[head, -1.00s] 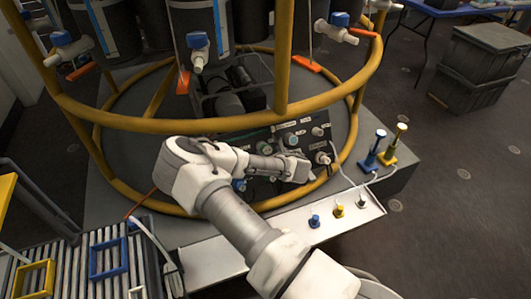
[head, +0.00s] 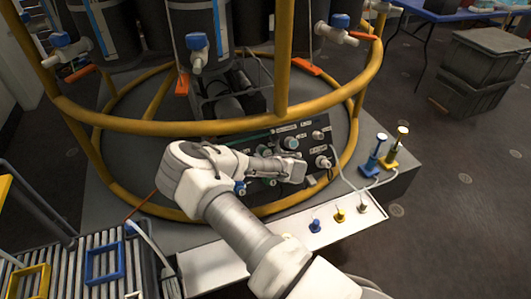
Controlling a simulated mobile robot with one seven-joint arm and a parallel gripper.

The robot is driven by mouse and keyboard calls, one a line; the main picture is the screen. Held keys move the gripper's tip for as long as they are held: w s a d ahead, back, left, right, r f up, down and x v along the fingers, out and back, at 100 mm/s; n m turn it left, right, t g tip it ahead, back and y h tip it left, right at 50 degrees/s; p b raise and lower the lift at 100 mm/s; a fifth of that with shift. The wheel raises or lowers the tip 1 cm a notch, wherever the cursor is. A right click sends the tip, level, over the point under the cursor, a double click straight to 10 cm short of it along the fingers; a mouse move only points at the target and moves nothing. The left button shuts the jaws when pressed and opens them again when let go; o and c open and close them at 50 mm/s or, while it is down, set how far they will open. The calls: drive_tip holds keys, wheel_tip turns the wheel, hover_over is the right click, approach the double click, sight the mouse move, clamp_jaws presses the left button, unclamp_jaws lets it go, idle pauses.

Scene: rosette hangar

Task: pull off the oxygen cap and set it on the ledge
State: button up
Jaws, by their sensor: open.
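A dark, tilted panel (head: 308,150) with several capped ports stands inside the yellow ring frame. A teal cap (head: 291,143), pale caps on the right (head: 322,162) and a blue cap (head: 240,187) show on it. The labels are too small to read, so I cannot tell which cap is the oxygen one. My gripper (head: 297,169) is open in front of the panel, just below the teal cap, and hides part of the lower row. I cannot tell whether it touches anything. A pale ledge (head: 262,246) runs along the front of the base below the panel.
The ledge holds a blue plug (head: 315,226), a yellow plug (head: 340,215) and a grey plug (head: 361,208); its left part looks bare. Blue (head: 375,155) and yellow (head: 396,148) stands sit at right. The yellow ring frame (head: 190,128) arches over the panel.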

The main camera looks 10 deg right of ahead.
idle(0.4)
clamp_jaws()
idle(0.4)
drive_tip(key=p+v, duration=0.3)
drive_tip(key=v, duration=0.3)
idle(1.0)
